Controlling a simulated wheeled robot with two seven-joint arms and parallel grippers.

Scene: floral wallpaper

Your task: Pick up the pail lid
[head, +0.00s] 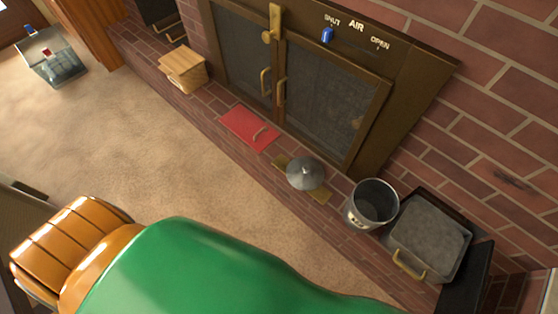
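The pail lid (306,173) is a round, grey metal disc with a small raised knob at its middle. Neither of my grippers shows in the head view. A large green and orange part, which looks like my own arm, fills the bottom and hides part of the floor.
A red panel with a handle (245,126) and a wooden box (183,67) lie left along the ledge (225,104). A grey lidded bin (430,236) stands right of the pail. Closed fireplace doors (325,98) rise behind. Carpet (130,135) lies clear in front.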

